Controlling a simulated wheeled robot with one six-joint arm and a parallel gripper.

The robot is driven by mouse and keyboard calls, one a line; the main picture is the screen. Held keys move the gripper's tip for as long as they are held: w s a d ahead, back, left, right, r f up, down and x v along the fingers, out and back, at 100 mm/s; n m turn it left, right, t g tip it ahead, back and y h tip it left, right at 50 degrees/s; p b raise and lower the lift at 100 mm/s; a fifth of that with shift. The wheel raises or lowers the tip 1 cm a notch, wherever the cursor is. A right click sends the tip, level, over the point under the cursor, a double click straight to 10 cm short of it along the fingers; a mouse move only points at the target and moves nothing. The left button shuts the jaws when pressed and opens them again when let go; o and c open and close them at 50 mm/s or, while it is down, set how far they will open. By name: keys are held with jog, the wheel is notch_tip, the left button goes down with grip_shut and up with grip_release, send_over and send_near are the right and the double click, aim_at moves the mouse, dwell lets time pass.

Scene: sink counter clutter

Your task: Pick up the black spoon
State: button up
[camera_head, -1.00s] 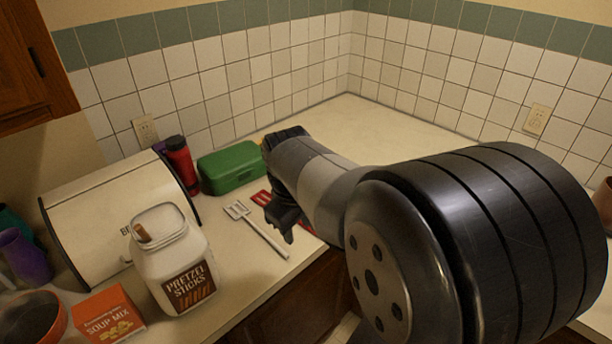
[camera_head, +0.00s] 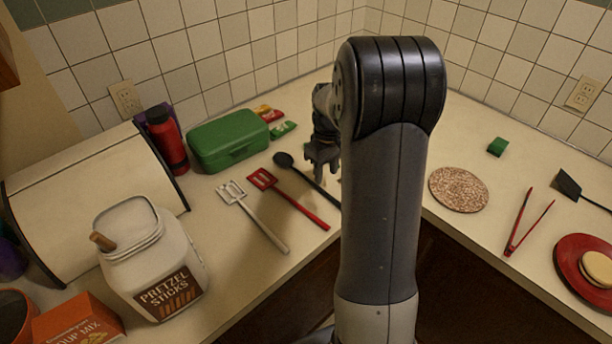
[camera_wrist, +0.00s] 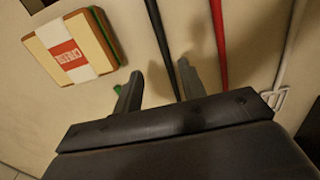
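The black spoon (camera_head: 283,160) lies on the counter, its bowl toward the back left and its handle running toward the front right, where my arm hides its end. In the wrist view its dark handle (camera_wrist: 158,35) runs down into the space between my fingers. My gripper (camera_head: 322,165) points down over the counter beside the spoon, just right of its bowl in the head view. In the wrist view my gripper (camera_wrist: 160,88) is open, with a finger on either side of the handle's line. I see no contact with the spoon.
A red slotted turner (camera_head: 290,200) and a white one (camera_head: 252,215) lie left of the spoon. A green box (camera_head: 228,140) stands behind. A labelled block (camera_wrist: 70,50) lies near one finger. A round trivet (camera_head: 458,189), red tongs (camera_head: 524,225) and red plate (camera_head: 575,270) are at right.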

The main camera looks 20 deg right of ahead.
aim_at(322, 189)
jog(key=f, duration=0.2)
jog(key=a+f+p, duration=0.1)
jog(key=f, duration=0.1)
jog(key=shift+f, duration=0.7)
jog(key=shift+c, duration=0.6)
grip_shut()
